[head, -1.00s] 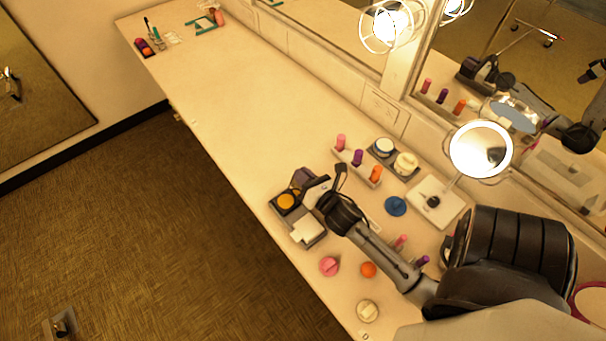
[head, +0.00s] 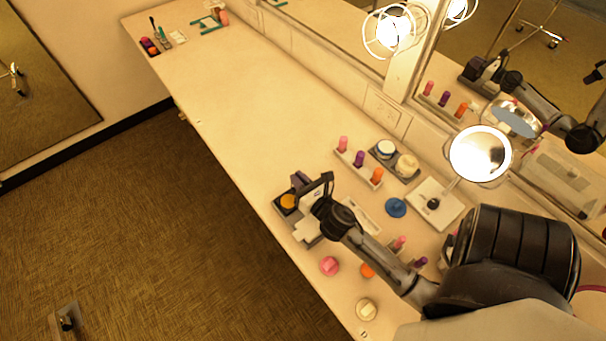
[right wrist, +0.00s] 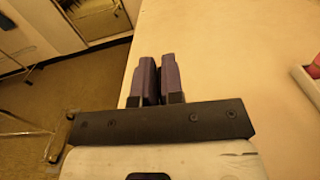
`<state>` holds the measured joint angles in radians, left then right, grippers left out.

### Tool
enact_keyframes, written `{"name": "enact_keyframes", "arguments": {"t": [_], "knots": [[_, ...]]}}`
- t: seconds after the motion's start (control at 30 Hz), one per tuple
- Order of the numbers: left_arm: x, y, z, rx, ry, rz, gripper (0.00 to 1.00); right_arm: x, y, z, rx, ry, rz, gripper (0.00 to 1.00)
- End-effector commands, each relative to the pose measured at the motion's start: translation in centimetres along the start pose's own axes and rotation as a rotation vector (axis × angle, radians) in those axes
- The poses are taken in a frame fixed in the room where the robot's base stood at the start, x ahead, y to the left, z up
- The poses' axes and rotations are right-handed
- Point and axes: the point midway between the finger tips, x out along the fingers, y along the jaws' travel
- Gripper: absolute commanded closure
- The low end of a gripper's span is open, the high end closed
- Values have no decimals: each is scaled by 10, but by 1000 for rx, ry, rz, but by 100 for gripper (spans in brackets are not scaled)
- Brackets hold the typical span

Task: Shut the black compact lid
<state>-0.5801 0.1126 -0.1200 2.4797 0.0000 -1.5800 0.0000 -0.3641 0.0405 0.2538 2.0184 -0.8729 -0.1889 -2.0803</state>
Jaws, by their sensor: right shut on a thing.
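The compact (head: 288,201) lies open near the table's front edge, with a round orange pan in a dark case. My right gripper (head: 301,181) is at its back side, reaching in from the right, and is shut on a dark piece that I take for the black compact lid. The lid is mostly hidden by the fingers in the head view. In the right wrist view my purple-grey fingers (right wrist: 156,80) are close together with a thin dark strip between them. My left gripper is not in view.
A rack of lipsticks (head: 359,166), a blue disc (head: 395,207) and a lit round mirror (head: 480,154) stand to the right. Pink (head: 329,266) and orange round items (head: 367,270) lie nearby.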

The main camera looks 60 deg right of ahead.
Motion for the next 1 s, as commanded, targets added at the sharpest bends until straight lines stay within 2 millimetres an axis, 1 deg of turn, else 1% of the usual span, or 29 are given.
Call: {"name": "enact_keyframes", "arguments": {"t": [0.03, 0.2, 0.43, 0.67, 1.0], "knots": [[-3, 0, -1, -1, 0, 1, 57, 0, 3, 2, -33, 0, 0, 100], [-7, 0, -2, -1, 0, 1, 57, 0, 12, 2, -144, -1, 2, 100], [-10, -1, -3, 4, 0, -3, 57, 0, 21, 0, -250, -1, 1, 100], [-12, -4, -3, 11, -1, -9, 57, 0, 24, -1, -298, -2, 1, 100], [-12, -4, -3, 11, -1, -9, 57, 0, 25, -2, -306, -2, 1, 100]]}}
